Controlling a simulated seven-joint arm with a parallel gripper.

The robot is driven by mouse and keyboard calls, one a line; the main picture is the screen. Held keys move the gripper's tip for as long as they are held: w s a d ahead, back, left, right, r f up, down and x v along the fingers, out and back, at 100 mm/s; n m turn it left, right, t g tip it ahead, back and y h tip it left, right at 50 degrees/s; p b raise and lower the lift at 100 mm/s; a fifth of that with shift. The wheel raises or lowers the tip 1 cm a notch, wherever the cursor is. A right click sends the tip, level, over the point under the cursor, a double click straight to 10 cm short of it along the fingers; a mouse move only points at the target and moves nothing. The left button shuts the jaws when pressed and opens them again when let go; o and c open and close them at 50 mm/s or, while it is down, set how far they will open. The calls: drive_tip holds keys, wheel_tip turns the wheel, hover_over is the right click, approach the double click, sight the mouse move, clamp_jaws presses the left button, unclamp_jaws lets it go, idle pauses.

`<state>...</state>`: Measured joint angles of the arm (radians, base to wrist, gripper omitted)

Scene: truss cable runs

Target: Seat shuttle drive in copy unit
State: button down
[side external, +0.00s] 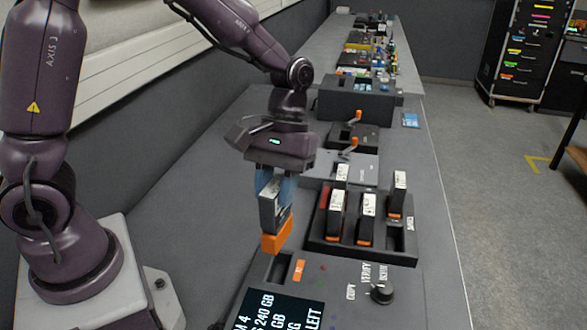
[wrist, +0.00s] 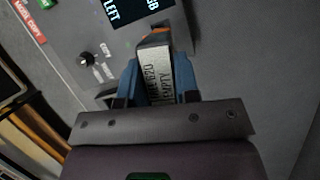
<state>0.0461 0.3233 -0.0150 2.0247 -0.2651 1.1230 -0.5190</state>
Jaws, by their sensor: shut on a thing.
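My gripper (side external: 275,190) points down with its blue fingers shut on the shuttle drive (side external: 272,212). The drive is a dark block with a white printed label and an orange lower end (side external: 277,240). In the wrist view the drive (wrist: 155,72) sits between the two blue fingers. The copy unit (side external: 335,270) is a grey panel at the front with a lit black screen, a black knob (side external: 382,292) and a dark slot (side external: 279,269). The drive hangs just above the slot, apart from the panel. Part of the copy unit (wrist: 110,45) also shows in the wrist view.
A black rack (side external: 325,245) with several upright labelled drives stands right of my gripper. Behind it are units with orange levers (side external: 356,117) and a dark box (side external: 355,98). The wall runs along the left; the bench's right edge drops to the floor.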

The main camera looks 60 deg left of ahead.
sight(278, 238)
drive_tip(key=shift+n+h, duration=0.3)
drive_tip(key=shift+n, duration=0.6)
drive_tip(key=shift+f+t, duration=0.2)
drive_tip(key=shift+t, duration=0.1)
drive_tip(key=shift+f, duration=2.85)
drive_tip(key=shift+d+f, duration=0.1)
drive_tip(key=shift+f, duration=2.1)
drive_tip(key=shift+c, duration=2.3)
unclamp_jaws()
drive_tip(key=shift+r, duration=3.75)
